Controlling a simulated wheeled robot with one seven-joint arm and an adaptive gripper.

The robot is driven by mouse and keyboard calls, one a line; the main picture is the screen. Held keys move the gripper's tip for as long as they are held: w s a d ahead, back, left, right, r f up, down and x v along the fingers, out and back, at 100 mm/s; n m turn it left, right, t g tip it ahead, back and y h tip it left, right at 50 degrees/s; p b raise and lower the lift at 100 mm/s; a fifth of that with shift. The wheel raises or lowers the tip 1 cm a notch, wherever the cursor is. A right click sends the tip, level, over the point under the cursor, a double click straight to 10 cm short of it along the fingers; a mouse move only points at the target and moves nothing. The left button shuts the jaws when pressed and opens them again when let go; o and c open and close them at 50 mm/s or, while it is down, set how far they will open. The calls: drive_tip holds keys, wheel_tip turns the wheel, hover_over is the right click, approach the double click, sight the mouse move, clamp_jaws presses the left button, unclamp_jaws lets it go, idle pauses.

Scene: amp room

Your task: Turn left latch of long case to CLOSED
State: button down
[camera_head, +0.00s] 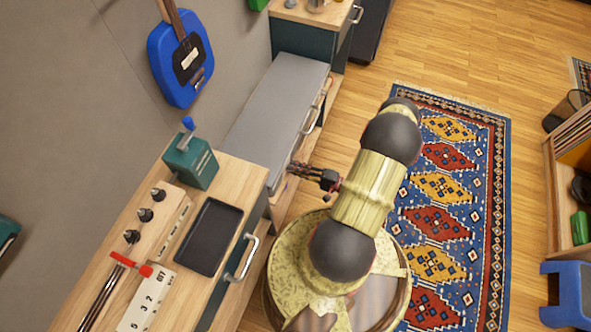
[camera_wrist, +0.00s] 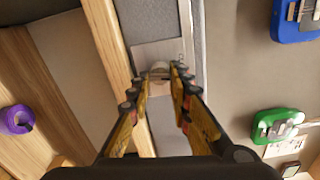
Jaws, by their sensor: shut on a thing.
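The long case (camera_head: 280,105) is a grey, lidded box lying on a low wooden shelf against the wall. Its grey front also shows in the wrist view (camera_wrist: 152,22). My gripper (camera_head: 298,170) reaches the near end of its front side. In the wrist view, the left latch (camera_wrist: 160,67) is a small pale knob on a light metal plate, between the fingertips of my gripper (camera_wrist: 160,84). The fingers are shut on it. The latch's turn position and any lettering are too small to read. In the head view my fingers hide the latch.
A wooden bench (camera_head: 228,178) with a black tray (camera_head: 208,237) and a green box with a crank (camera_head: 191,161) stands at the near left. A blue guitar (camera_head: 181,62) hangs on the wall. A patterned rug (camera_head: 447,185) covers open floor to the right.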

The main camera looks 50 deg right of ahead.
drive_tip(key=shift+n, duration=0.6)
drive_tip(key=c, duration=1.7)
unclamp_jaws()
drive_tip(key=shift+o, duration=0.3)
drive_tip(key=v, duration=1.2)
